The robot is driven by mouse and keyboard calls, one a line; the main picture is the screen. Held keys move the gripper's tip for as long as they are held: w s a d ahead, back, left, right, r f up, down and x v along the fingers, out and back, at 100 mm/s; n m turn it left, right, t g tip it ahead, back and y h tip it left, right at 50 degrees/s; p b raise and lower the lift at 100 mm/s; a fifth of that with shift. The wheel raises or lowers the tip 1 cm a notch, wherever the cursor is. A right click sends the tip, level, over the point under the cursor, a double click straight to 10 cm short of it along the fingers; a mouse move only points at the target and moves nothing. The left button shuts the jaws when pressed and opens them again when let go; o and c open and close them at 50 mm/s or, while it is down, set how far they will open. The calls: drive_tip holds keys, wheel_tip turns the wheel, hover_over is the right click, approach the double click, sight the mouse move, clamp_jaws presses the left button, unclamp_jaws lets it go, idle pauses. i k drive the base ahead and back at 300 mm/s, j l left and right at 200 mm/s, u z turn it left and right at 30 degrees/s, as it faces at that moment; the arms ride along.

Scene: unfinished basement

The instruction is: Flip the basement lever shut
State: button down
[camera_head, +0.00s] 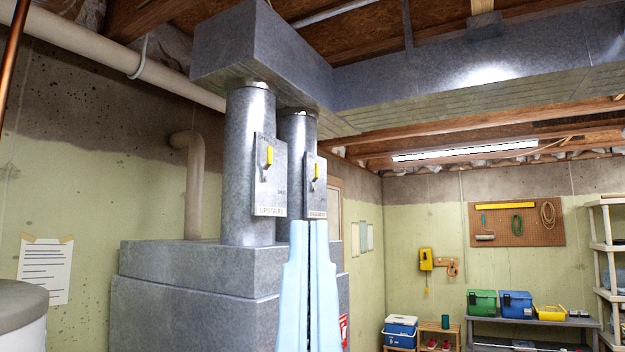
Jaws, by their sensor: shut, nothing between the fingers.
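The basement lever (317,171) is a small yellow handle on a grey metal plate (311,193), fixed to the right-hand round duct. The handle stands about upright. The small label at the plate's bottom seems to read BASEMENT. A similar yellow lever (268,157) is on the left duct's plate, labelled UPSTAIRS. My gripper (309,226) shows as two light blue fingers pointing up, shut with a thin dark line between them. Its tips appear just below the basement plate, apart from the handle. The depth gap between tips and plate is hard to tell.
A grey metal furnace box (190,268) stands below the ducts. A large rectangular duct (262,55) hangs above. A white tank (22,318) is at lower left. Shelves with bins (515,303) and a pegboard (517,225) are far at right.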

sight(314, 189)
drive_tip(key=i+l, duration=0.2)
drive_tip(key=i+l+z, duration=0.2)
drive_tip(key=i, duration=0.9)
drive_tip(key=i+l+z, duration=0.15)
drive_tip(key=i, duration=1)
